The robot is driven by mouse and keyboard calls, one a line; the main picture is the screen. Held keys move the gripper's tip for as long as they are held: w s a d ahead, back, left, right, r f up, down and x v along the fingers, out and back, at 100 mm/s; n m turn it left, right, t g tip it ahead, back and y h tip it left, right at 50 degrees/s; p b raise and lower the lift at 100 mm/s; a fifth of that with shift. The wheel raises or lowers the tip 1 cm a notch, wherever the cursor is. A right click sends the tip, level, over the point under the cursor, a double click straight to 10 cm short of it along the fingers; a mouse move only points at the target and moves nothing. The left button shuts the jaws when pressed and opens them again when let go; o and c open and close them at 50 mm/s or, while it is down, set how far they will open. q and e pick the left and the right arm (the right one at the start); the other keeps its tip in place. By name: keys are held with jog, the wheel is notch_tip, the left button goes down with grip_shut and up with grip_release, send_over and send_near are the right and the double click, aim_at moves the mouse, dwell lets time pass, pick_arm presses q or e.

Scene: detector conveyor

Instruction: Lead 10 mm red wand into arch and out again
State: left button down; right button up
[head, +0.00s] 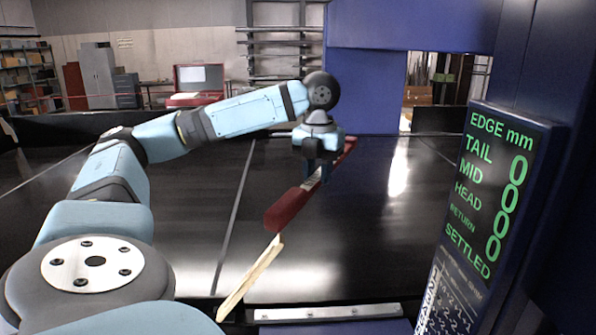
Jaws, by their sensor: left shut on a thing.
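The red wand (289,206) is a long bar, held at a slant above the black conveyor (200,215). Its near end points toward me and its far end toward the back right. My left gripper (318,178) points down and is shut on the wand near its middle, where a pale patch shows. The blue arch (366,90) stands at the right and back, with an opening behind. The far end of the wand lies in front of the arch's blue panel; whether it is inside the arch I cannot tell. My right gripper is not in view.
A display (492,190) on the right post reads EDGE mm, with TAIL, MID, HEAD and RETURN rows at 0, and SETTLED. A metal strip (325,312) edges the conveyor's front. Shelves and cabinets stand far back.

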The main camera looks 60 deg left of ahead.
pick_arm(q)
jog(key=w+d, duration=0.5)
jog(key=w, duration=0.5)
jog(key=w+d, duration=0.6)
jog(key=w, duration=0.5)
jog(key=s+a, duration=0.6)
jog(key=s, duration=0.6)
jog(key=s+a+b, duration=0.1)
jog(key=s+a, duration=0.5)
jog(key=s, duration=0.6)
jog(key=s+a+b, duration=0.1)
jog(key=s+a, duration=0.5)
jog(key=s, duration=0.5)
jog(key=shift+s+a, duration=0.3)
jog(key=shift+s, duration=0.1)
